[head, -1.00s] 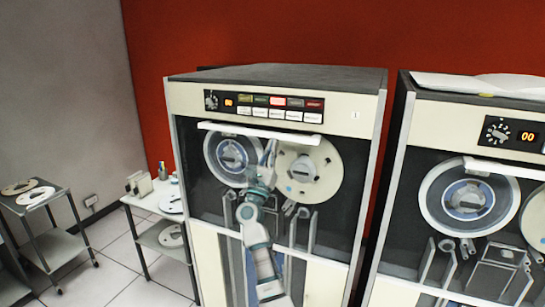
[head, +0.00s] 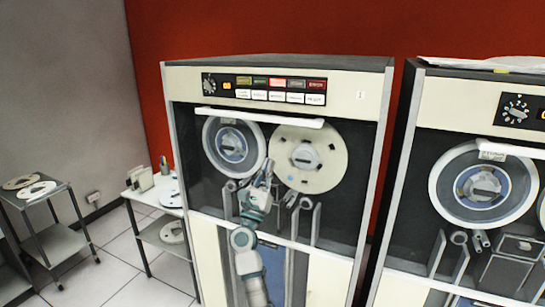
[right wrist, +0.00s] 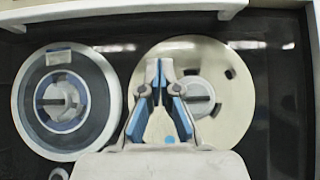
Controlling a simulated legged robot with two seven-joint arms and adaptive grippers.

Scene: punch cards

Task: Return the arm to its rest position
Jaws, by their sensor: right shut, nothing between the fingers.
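My right arm comes up from the bottom in front of a tape cabinet. My right gripper (head: 267,168) is shut and empty, just below and between the two reels. In the right wrist view the fingertips (right wrist: 160,66) meet in front of the cream reel. The blue-and-white reel (head: 233,147) is on the left and the cream reel (head: 308,160) on the right; both also show in the right wrist view, as the blue-and-white reel (right wrist: 66,101) and the cream reel (right wrist: 232,82). My left gripper is not in view.
A white bar (head: 260,117) runs across above the reels, under a panel of coloured buttons (head: 280,90). A second tape cabinet (head: 465,110) stands close at the right. Trolleys with reels stand at the left (head: 50,187) and beside the cabinet (head: 163,205). Tiled floor shows between them.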

